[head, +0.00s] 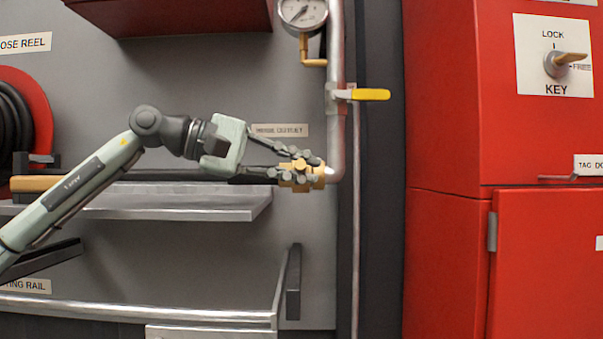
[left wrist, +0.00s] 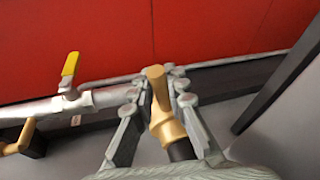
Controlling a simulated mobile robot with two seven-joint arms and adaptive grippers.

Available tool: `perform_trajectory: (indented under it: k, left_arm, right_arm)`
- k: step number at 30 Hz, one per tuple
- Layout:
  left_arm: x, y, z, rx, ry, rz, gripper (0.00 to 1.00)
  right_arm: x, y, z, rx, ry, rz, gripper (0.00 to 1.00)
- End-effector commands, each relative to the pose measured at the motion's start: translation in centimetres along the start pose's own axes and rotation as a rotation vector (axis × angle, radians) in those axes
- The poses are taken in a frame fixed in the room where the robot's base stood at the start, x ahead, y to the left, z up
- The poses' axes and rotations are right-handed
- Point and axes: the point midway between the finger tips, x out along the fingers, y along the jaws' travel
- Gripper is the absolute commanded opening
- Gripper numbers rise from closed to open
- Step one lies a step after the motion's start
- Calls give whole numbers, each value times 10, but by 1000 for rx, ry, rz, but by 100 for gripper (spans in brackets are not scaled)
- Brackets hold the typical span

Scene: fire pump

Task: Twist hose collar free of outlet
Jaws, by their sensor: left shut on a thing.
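The brass hose collar (head: 299,176) sits at the lower end of the grey outlet pipe (head: 337,140), in line with the black hose (head: 215,175) that runs in from the left. My left gripper (head: 312,170) reaches in from the left and is shut on the collar. In the left wrist view the collar (left wrist: 161,110) lies between the two fingers of my left gripper (left wrist: 166,85). The fingers hide part of the collar and its joint with the outlet. My right gripper is not in view.
A yellow-handled valve (head: 369,95) and a gauge (head: 302,12) are above the collar. Red cabinets (head: 450,130) stand at right, with a key switch (head: 560,64). A grey shelf (head: 190,203) lies below the hose, and a red hose reel (head: 38,110) is at left.

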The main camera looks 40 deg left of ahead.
Motion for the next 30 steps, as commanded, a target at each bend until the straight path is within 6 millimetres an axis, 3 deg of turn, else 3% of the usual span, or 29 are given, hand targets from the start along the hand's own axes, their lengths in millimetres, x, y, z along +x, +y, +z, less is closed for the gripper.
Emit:
perform_trajectory:
  k: [13,14,18,30]
  left_arm:
    - [0,-2,0,12,2,-2,0]
    - [0,-2,0,11,2,-2,17]
    - [0,-2,0,10,2,-1,35]
    - [-2,0,1,11,-2,2,36]
  right_arm:
    - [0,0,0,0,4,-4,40]
    - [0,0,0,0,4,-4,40]
    - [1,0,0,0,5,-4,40]
    - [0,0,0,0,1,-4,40]
